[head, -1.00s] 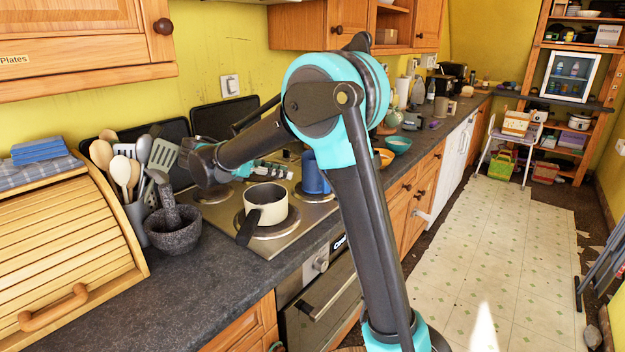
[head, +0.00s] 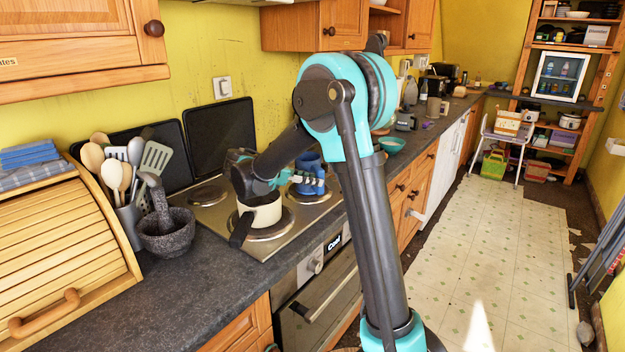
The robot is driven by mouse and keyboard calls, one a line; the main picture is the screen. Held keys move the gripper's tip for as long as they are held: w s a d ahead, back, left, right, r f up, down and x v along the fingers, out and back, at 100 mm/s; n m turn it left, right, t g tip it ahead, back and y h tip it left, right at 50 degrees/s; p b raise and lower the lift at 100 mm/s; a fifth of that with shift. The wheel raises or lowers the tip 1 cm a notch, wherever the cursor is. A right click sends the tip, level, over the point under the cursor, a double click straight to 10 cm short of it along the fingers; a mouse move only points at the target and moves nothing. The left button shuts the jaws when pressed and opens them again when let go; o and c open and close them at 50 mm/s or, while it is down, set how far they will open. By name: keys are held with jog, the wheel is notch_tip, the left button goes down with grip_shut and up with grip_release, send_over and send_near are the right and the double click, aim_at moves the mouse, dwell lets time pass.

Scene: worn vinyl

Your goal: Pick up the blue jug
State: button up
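The blue jug (head: 309,160) stands on the stove top, just behind and to the right of a cream saucepan. My gripper (head: 308,183) reaches rightward from above the saucepan, and its fingers overlap the lower front of the jug in the head view. My arm hides part of the jug's right side. I cannot tell whether the fingers touch the jug, or whether they are open or shut.
The cream saucepan (head: 261,212) with a dark handle sits close below my wrist. A stone mortar (head: 167,236), a utensil holder (head: 130,222) and a wooden bread bin (head: 70,265) stand to the left. A teal bowl (head: 391,145) is farther right on the counter.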

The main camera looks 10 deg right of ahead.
aim_at(320, 194)
jog(key=x, duration=0.3)
jog(key=shift+w+d, duration=0.15)
jog(key=shift+d, duration=0.05)
jog(key=shift+c, duration=0.6)
grip_shut()
